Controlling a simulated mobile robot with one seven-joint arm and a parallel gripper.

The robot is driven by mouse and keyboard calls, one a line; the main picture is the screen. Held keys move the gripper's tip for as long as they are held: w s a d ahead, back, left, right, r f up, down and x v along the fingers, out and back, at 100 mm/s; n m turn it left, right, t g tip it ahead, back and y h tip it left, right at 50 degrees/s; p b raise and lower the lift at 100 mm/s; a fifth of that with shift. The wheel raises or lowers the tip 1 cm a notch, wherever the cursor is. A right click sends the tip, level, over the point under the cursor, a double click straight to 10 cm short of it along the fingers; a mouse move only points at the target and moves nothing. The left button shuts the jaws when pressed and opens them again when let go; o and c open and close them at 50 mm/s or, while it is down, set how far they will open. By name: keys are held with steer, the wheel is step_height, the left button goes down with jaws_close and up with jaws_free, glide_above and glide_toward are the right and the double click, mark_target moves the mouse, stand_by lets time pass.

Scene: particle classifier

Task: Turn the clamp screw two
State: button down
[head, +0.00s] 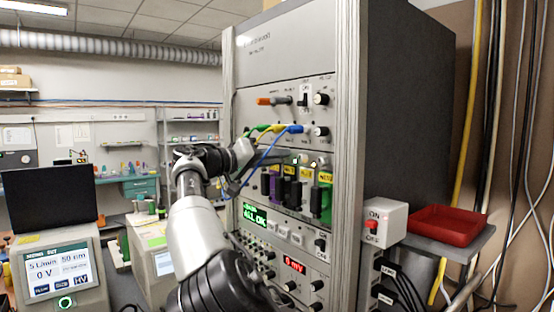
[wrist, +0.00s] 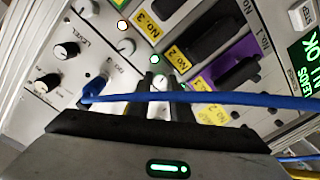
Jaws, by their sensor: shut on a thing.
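In the wrist view my gripper (wrist: 160,88) is at the rack's front panel. Its two dark fingers are shut on a small pale knob-like piece, the clamp screw (wrist: 160,81), next to a yellow No. 2 label (wrist: 177,59). A blue cable (wrist: 215,99) crosses in front of the fingers and hides part of them. In the head view my arm reaches up to the left side of the rack (head: 290,55), and the fingertips and the screw cannot be made out there.
Coloured modules, one of them green (head: 321,200), sit in the rack close by. Green, yellow and blue cables (head: 291,129) hang above them. An ON/OFF switch box (head: 385,220) and a red tray (head: 447,226) are at the right. A touchscreen unit (head: 57,275) stands at the left.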

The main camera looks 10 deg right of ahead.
stand_by(0.3)
steer(key=c, duration=1.6)
jaws_free()
steer(key=v, duration=1.7)
steer(key=shift+s+a+b, duration=0.1)
steer(key=shift+a+b, duration=0.15)
steer(key=shift+b, duration=0.1)
